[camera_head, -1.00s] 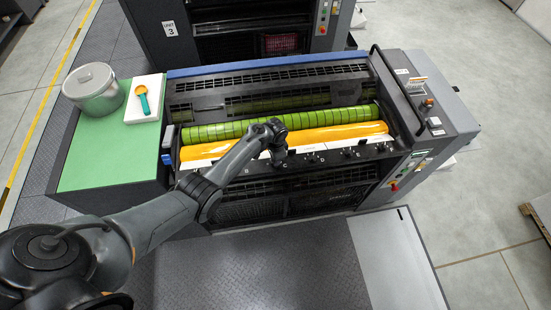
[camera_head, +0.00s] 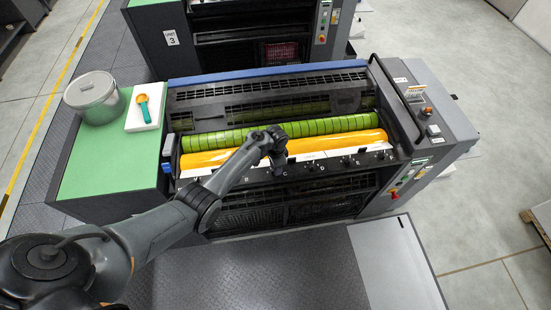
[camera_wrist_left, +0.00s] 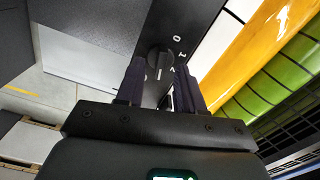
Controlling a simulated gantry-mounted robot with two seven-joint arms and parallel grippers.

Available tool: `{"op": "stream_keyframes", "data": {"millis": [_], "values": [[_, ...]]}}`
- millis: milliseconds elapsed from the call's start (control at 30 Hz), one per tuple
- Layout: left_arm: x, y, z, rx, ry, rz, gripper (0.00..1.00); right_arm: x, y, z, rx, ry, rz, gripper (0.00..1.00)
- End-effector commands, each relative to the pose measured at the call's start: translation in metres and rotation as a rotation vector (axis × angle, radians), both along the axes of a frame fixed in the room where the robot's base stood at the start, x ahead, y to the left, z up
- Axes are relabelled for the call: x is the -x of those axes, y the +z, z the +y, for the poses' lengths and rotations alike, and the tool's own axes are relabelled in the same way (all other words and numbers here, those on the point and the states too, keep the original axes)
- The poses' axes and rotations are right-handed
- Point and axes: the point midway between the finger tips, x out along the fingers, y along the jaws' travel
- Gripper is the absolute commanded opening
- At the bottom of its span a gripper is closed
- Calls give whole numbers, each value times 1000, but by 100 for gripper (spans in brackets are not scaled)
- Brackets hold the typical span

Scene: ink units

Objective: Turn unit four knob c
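Unit four's dark front strip (camera_head: 330,167) carries a row of small black knobs under the orange roller (camera_head: 335,142). My left gripper (camera_head: 279,170) points down at this strip near the letter C, and hides the knob there in the head view. In the left wrist view a round black knob (camera_wrist_left: 158,57), with a light pointer line and the marks O and I beside it, sits between the two fingertips. My left gripper (camera_wrist_left: 159,72) is open, one finger on each side of the knob. I cannot tell whether the fingers touch it. My right gripper is not in view.
A green side table (camera_head: 115,165) holds a grey pot (camera_head: 95,98) and a white block (camera_head: 135,121) with an orange-and-teal tool (camera_head: 143,105). A black bar handle (camera_head: 393,98) stands at the machine's right. The tread-plate floor (camera_head: 255,262) in front is clear.

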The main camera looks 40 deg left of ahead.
Motion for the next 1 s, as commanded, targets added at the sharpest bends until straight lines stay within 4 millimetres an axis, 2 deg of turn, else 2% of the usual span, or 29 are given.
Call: {"op": "stream_keyframes", "data": {"millis": [300, 500, 700, 1000], "values": [[0, 53, 0, 0, 2, -3, 37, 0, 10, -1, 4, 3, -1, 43], [0, 81, 0, 0, 1, -2, 37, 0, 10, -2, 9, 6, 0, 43], [0, 95, 0, -1, 0, 0, 37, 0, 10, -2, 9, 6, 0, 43], [1, 97, 1, -1, 0, 0, 37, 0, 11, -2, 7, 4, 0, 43]]}}
